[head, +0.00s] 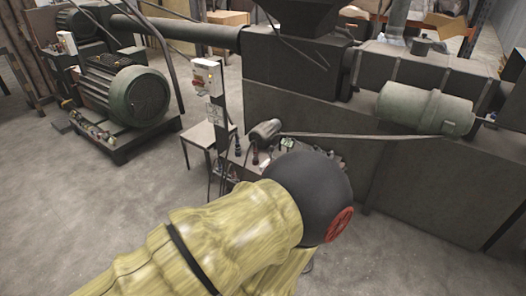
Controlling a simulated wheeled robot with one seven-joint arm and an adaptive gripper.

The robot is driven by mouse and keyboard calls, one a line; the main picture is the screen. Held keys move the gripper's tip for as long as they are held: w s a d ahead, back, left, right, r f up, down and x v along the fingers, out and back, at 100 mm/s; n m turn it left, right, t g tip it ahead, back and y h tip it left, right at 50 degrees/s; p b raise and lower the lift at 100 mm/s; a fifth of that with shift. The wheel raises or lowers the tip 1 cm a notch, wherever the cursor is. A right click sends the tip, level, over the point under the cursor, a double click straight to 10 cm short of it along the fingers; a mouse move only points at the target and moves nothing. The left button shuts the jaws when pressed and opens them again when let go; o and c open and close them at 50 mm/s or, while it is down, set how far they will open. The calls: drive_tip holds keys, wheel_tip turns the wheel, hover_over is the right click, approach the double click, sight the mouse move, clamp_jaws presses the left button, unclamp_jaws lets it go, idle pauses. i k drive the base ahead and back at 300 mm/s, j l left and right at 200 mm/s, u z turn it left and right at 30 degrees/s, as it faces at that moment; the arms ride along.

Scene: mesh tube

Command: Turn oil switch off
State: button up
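I cannot tell for sure which control is the oil switch. A white control box (207,76) with small red and yellow parts stands on a dark post left of centre. A lower bench unit (240,180) at the centre carries dark fittings, a small motor (266,131) and a small greenish panel (287,144). My arm, in a yellow cover with a black rounded joint, reaches in from the bottom and hides part of this unit. My gripper is not visible; it is out of sight beyond the black joint.
A large green motor (126,92) stands at the left on a dark base. A small white table (205,140) stands by the post. A big grey-green machine (420,165) with a green cylinder (426,108) fills the right. The concrete floor (60,200) is clear at lower left.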

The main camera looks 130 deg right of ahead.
sight(195, 82)
drive_tip(key=z, duration=4.65)
drive_tip(key=i+j+z, duration=0.15)
drive_tip(key=j+z, duration=0.2)
drive_tip(key=i+j+z, duration=0.15)
drive_tip(key=j+z, duration=0.5)
drive_tip(key=j, duration=0.15)
drive_tip(key=i+j+z, duration=0.15)
drive_tip(key=j, duration=1.35)
drive_tip(key=j+z, duration=0.1)
drive_tip(key=j, duration=1.35)
drive_tip(key=i, duration=0.05)
